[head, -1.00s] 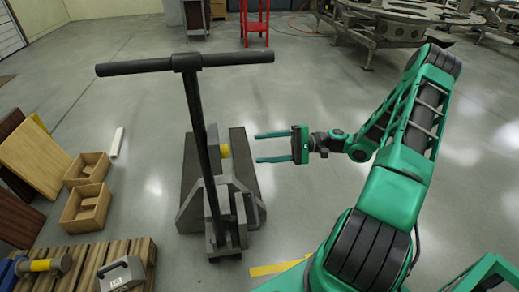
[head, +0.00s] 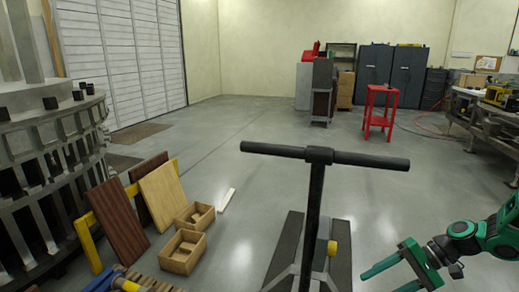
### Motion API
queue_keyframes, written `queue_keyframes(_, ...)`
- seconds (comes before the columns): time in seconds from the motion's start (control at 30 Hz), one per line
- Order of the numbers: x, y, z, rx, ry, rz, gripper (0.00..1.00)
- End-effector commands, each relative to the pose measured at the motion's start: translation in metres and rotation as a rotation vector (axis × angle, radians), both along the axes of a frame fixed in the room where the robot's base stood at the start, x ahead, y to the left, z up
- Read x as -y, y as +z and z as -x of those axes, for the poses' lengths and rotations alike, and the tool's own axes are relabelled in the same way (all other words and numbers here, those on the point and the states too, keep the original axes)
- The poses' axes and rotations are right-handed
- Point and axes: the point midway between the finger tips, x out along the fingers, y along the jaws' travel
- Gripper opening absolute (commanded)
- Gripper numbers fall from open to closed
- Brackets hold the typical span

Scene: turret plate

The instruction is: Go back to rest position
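My gripper (head: 390,273) shows at the lower right of the head view. Its two green fingers are spread apart, with nothing between them. It points left toward the pallet jack (head: 316,215), a dark T-handled cart in the lower middle, and looks apart from it. The lower part of the cart is cut off by the bottom edge. Most of my arm lies beyond the right edge.
Two wooden boxes (head: 183,252) stand left of the cart, with boards (head: 160,205) leaning on a yellow rail. A large turret structure (head: 45,150) fills the far left. A red stand (head: 379,112) and cabinets (head: 405,75) stand at the back. Open floor (head: 260,135) lies between.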

Motion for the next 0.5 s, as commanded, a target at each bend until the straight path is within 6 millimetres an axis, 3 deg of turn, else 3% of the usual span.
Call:
queue_keyframes(0.27,0.022,0.024,0.039,-0.043,0.078,0.314,0.54)
queue_keyframes(0.5,0.044,0.058,0.075,-0.057,0.096,0.541,0.54)
